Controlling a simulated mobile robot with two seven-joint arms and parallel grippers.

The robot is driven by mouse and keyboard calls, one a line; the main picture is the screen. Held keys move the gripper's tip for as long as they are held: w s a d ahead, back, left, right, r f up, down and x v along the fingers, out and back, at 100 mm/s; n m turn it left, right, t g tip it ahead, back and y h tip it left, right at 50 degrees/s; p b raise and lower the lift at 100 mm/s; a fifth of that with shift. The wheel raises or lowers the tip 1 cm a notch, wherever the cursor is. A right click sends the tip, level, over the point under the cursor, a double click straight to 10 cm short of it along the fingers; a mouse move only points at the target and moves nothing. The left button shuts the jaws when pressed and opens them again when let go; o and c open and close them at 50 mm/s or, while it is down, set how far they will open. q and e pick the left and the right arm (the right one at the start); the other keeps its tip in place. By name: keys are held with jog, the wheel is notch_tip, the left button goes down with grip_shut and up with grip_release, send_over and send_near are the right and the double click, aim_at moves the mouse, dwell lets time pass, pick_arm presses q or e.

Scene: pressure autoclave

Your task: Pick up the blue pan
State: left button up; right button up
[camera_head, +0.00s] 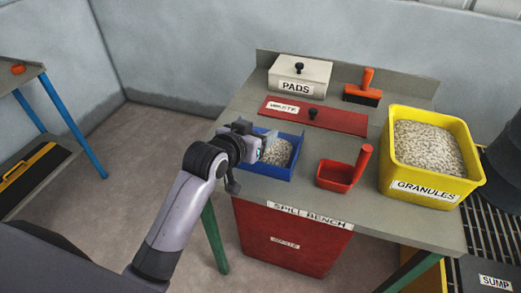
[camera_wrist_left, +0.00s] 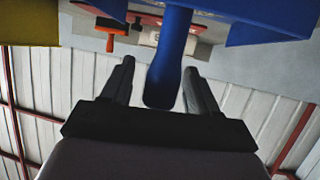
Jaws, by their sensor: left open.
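The blue pan (camera_head: 270,174) sits on the grey spill bench near its left front edge, with pale granules inside it. My left gripper (camera_head: 258,145) is at the pan's left side, over the edge of the bench. In the left wrist view the gripper (camera_wrist_left: 165,82) is open. The wrist view appears upside down. My right gripper is not in view.
A red scoop (camera_head: 335,175) stands right of the pan, and a yellow granules bin (camera_head: 425,185) farther right. A red waste lid (camera_head: 330,120), a pads box (camera_head: 300,72) and an orange brush (camera_head: 362,88) lie behind. The floor left of the bench is clear.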

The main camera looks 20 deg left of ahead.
pick_arm(q)
grip_shut()
